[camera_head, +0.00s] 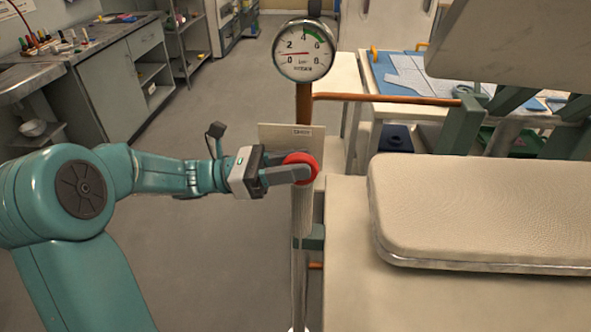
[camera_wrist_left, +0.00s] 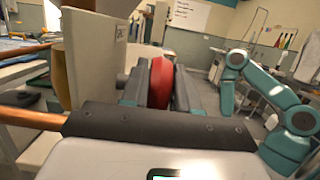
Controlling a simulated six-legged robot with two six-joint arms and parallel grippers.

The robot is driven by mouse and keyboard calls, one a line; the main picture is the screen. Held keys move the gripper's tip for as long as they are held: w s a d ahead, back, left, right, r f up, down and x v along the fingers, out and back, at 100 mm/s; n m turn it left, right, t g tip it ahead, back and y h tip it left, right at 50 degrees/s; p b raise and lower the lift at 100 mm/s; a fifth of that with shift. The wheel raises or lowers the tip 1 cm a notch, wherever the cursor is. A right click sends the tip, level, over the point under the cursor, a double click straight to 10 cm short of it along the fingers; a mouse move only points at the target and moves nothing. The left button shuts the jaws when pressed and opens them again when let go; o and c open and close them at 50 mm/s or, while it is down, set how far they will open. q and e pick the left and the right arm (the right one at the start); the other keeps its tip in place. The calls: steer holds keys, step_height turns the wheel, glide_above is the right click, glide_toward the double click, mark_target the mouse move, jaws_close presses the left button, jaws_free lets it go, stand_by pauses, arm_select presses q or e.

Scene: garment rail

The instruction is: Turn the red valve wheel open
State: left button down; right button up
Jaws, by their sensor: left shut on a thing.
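The red valve wheel (camera_head: 301,165) is on the upright pipe below the gauge, in the middle of the head view. My left gripper (camera_head: 290,172) reaches it from the left and is shut on it. In the left wrist view the red wheel (camera_wrist_left: 161,83) stands between the two dark fingers (camera_wrist_left: 158,90), seen edge-on. The fingers hide part of the wheel. The round gauge (camera_head: 304,50) sits on top of the pipe, and its red needle points between 0 and 2. My right gripper is not in view.
A pale plate (camera_head: 284,138) stands just behind the wheel. A copper pipe (camera_head: 385,98) runs right from the upright pipe. A padded beige board (camera_head: 480,212) lies close on the right. A grey workbench (camera_head: 125,80) is at the far left, with open floor between.

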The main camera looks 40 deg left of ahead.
arm_select(q)
steer(key=shift+f+t+h, duration=0.15)
steer(key=shift+t+h, duration=0.25)
steer(key=shift+h, duration=0.3)
steer(key=c, duration=0.9)
jaws_free()
steer(key=shift+c, duration=0.2)
steer(key=shift+s+a+f+b, duration=0.1)
steer(key=shift+s+a+b, duration=0.05)
steer(key=shift+a+b, duration=0.15)
steer(key=p+v, duration=1.3)
steer(key=v, duration=0.2)
steer(key=shift+a+f+p, duration=0.2)
steer(key=shift+f+p, duration=0.1)
steer(key=shift+p, duration=0.05)
